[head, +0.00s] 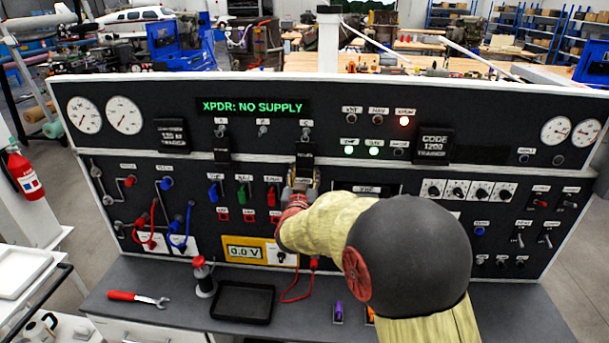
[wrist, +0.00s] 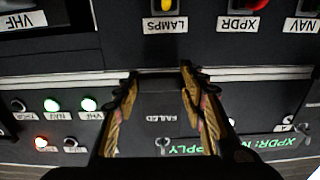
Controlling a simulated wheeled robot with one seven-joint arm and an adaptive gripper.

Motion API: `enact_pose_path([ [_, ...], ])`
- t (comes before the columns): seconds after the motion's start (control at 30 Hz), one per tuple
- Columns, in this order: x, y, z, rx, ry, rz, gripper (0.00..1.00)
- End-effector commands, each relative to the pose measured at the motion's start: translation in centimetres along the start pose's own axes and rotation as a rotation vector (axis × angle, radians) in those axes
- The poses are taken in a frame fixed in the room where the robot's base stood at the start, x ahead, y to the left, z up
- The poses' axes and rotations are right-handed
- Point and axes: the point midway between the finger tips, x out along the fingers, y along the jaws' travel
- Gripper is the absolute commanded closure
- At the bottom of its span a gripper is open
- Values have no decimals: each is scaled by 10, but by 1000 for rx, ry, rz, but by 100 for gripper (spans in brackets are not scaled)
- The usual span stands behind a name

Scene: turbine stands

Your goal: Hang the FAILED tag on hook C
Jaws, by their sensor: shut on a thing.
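The dark FAILED tag (wrist: 158,101) is between the two fingers of my gripper (wrist: 158,76) in the wrist view, which shows the panel upside down. My gripper is shut on it. In the head view my gripper (head: 303,182) is at the panel, and the tag (head: 305,155) stands above it, just under hook C (head: 306,133). Hook C also shows in the wrist view (wrist: 162,144), just past the tag's lettered end. I cannot tell whether the tag's hole is around the hook. Hook B (head: 263,131) is bare. A dark tag (head: 222,146) is under hook A (head: 221,131).
The display (head: 253,106) reads "XPDR: NO SUPPLY". Switches (head: 241,192) and the voltmeter (head: 245,252) lie below the hooks. A black tray (head: 243,302), a red-handled wrench (head: 138,298) and a red lead (head: 297,288) are on the bench. My arm covers the panel's lower middle.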

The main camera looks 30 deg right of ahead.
Motion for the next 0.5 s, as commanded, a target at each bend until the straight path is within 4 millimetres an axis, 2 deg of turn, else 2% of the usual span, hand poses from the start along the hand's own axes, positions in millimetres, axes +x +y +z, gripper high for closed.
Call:
enact_pose_path([
  [0.17,1,0,0,0,0,0,100],
  [0.2,1,0,0,0,0,0,59],
  [0.5,1,0,0,0,0,0,42],
])
